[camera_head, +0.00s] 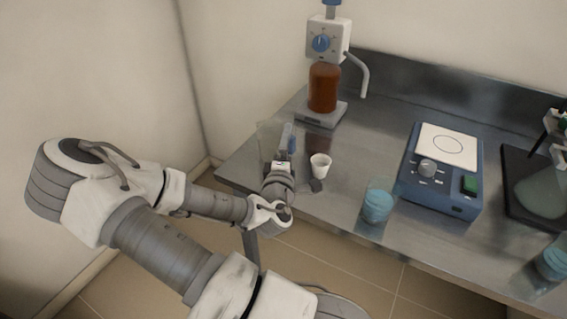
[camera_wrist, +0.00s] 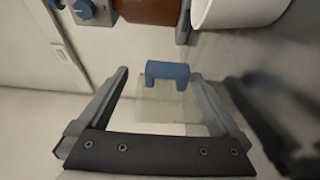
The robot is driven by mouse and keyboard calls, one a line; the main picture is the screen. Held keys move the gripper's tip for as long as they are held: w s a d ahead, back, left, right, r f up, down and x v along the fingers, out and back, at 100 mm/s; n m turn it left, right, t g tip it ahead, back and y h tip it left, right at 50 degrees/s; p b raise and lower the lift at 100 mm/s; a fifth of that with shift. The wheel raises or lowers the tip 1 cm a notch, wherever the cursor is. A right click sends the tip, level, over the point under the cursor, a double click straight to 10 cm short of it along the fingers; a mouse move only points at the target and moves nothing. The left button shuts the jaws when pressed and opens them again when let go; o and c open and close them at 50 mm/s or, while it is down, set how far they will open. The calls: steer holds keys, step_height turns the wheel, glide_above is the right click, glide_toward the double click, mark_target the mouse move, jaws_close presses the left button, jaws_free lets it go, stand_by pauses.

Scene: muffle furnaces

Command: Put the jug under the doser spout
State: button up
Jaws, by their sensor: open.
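The clear jug with a blue handle (camera_head: 288,138) stands at the left end of the steel bench, partly hidden by my gripper in the head view. In the wrist view the blue handle (camera_wrist: 168,70) shows between my fingertips, with the see-through jug body (camera_wrist: 160,105) behind it. My gripper (camera_head: 284,160) is open, its fingers on either side of the handle; I cannot tell whether they touch it. The doser (camera_head: 325,42) sits on a brown bottle (camera_head: 323,88) at the back left. Its grey spout (camera_head: 359,72) bends down on the right over bare bench.
A white cup (camera_head: 320,166) stands just right of my gripper and shows large in the wrist view (camera_wrist: 235,10). A beaker of blue liquid (camera_head: 377,204) is near the front edge. A blue hotplate stirrer (camera_head: 440,175) stands right. Bench below the spout is clear.

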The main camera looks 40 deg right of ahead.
steer(key=shift+s+a+r+p, duration=0.2)
steer(key=shift+r+p, duration=0.1)
steer(key=shift+p, duration=0.4)
steer(key=p+v, duration=0.2)
steer(key=p, duration=0.2)
steer(key=p+v, duration=0.2)
steer(key=v, duration=0.1)
steer(key=p+v, duration=0.3)
steer(key=shift+a+f, duration=0.15)
steer(key=shift+f, duration=0.05)
steer(key=shift+s+a+f+p, duration=0.1)
steer(key=shift+s+a+p, duration=0.15)
steer(key=shift+p, duration=0.1)
